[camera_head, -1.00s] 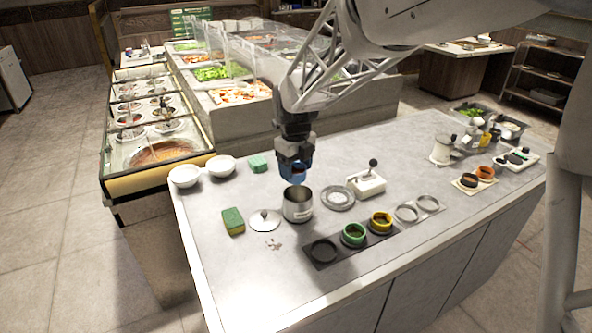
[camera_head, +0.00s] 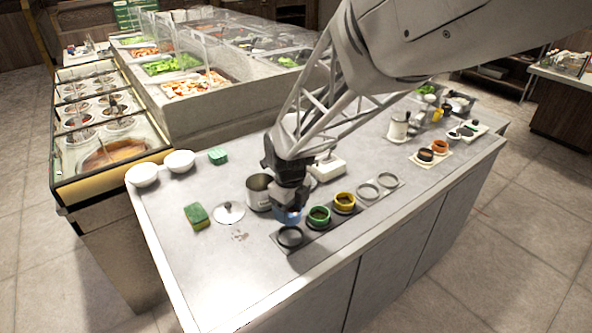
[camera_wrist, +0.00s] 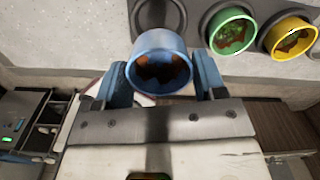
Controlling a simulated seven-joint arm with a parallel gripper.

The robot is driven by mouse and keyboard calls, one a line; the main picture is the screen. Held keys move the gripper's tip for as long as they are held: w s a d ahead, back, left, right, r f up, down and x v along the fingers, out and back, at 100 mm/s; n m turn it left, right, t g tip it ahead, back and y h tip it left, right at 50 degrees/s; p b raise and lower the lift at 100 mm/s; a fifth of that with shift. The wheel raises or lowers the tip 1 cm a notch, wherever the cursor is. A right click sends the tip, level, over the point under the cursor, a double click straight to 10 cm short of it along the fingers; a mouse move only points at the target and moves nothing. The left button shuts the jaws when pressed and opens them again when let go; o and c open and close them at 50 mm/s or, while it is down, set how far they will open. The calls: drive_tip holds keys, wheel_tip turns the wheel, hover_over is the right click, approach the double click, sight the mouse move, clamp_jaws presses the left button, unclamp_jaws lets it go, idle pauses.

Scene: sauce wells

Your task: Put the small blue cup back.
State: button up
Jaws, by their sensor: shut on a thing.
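The small blue cup (camera_wrist: 160,66) is held between the two fingers of my gripper (camera_wrist: 163,84) in the wrist view, with dark reddish-brown stuff inside. In the head view the blue cup (camera_head: 287,215) shows under my gripper (camera_head: 288,203), close to the dark tray (camera_head: 283,241). An empty round well (camera_head: 290,236) lies at the tray's left end, just in front of the cup. The green cup (camera_head: 319,216) and the yellow cup (camera_head: 344,202) sit in the wells to its right. I cannot tell the exact height of the blue cup above the tray.
A metal pot (camera_head: 257,192) stands left of my gripper, with a lid (camera_head: 229,212) and a sponge (camera_head: 196,216) further left. The counter's front left is clear.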

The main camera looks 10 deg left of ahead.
drive_tip(key=shift+f, duration=0.2)
idle(0.3)
drive_tip(key=shift+f, duration=3)
drive_tip(key=shift+f, duration=0.6)
drive_tip(key=o, duration=1)
drive_tip(key=shift+r, duration=0.1)
drive_tip(key=shift+r, duration=3.9)
drive_tip(key=shift+d, duration=0.1)
